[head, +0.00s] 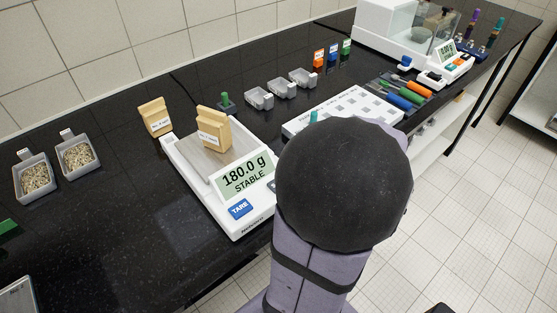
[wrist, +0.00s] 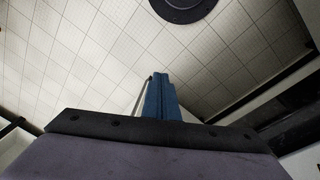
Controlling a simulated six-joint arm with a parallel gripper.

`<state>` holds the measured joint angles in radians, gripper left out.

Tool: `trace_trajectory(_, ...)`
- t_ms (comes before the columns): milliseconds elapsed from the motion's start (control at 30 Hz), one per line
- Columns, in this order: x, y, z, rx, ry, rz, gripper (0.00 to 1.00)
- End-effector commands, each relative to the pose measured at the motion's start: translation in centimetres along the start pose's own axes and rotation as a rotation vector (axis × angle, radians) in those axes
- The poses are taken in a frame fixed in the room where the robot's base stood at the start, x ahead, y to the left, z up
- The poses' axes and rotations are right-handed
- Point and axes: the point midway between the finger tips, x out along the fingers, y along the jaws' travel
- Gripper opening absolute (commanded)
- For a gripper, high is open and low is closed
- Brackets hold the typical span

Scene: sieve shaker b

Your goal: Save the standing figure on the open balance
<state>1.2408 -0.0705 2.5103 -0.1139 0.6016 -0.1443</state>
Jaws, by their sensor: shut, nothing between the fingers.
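The open balance (head: 180,152) stands on the black bench with a tan block-like packet (head: 214,130) on its grey pan. Its display (head: 244,177) reads 180.0 g with STABLE below.
Another tan packet (head: 155,117) stands behind the balance. Two grey trays of grains (head: 77,155) are at the left. A white rack (head: 345,108), screwdrivers (head: 405,95) and an enclosed balance (head: 390,30) stand to the right.

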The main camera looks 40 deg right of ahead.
Motion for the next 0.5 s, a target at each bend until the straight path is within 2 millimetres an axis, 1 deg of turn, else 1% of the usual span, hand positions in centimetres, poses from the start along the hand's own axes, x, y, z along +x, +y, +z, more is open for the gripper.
trace_trajectory(33, -2.1, -0.4, 0.3, 0.025, -0.029, -0.027, 0.00)
trace_trajectory(267, -6.5, -3.5, 1.4, 0.159, -0.147, -0.169, 0.00)
trace_trajectory(500, -12.0, -7.1, 1.8, 0.294, -0.260, -0.330, 0.00)
